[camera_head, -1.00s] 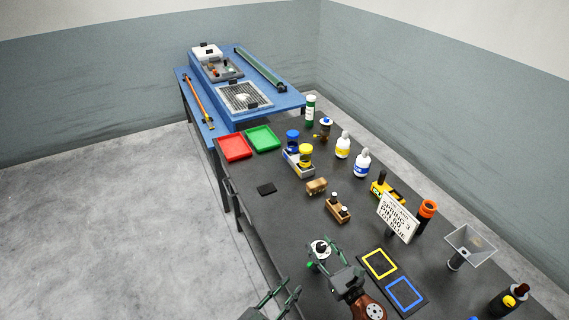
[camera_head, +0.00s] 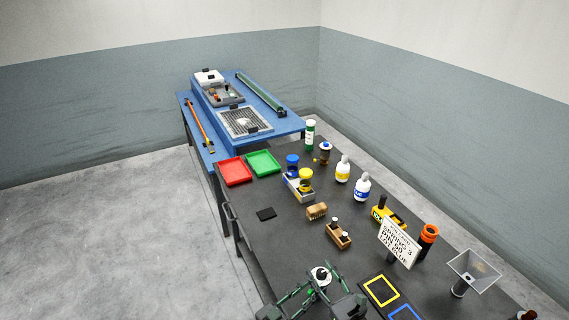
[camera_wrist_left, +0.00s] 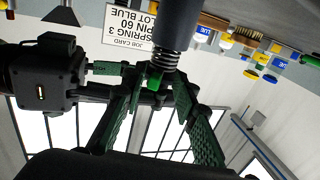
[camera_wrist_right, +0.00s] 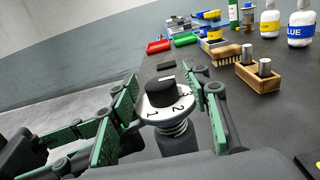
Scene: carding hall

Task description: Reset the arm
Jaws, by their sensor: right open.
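A dial (camera_head: 320,275) with a white numbered face and black knob stands on a spring and dark post near the table's front edge. In the right wrist view the dial (camera_wrist_right: 168,102) is upright between the spread green fingers of my right gripper (camera_wrist_right: 160,100), which is open and holds nothing. My left gripper (camera_head: 296,292) is low in the head view, close beside the dial. In the left wrist view its green fingers (camera_wrist_left: 160,95) are spread apart, with the spring (camera_wrist_left: 165,62) and post between or just beyond the tips; contact is unclear. My right gripper (camera_wrist_left: 115,72) also shows there.
A job card (camera_head: 399,242), yellow frame (camera_head: 381,291), blue frame (camera_head: 405,313) and funnel (camera_head: 473,268) lie to the right. A wooden block with pins (camera_head: 338,236), brush (camera_head: 316,211) and bottles (camera_head: 362,187) stand behind. Red (camera_head: 235,171) and green (camera_head: 263,163) trays are farther back.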

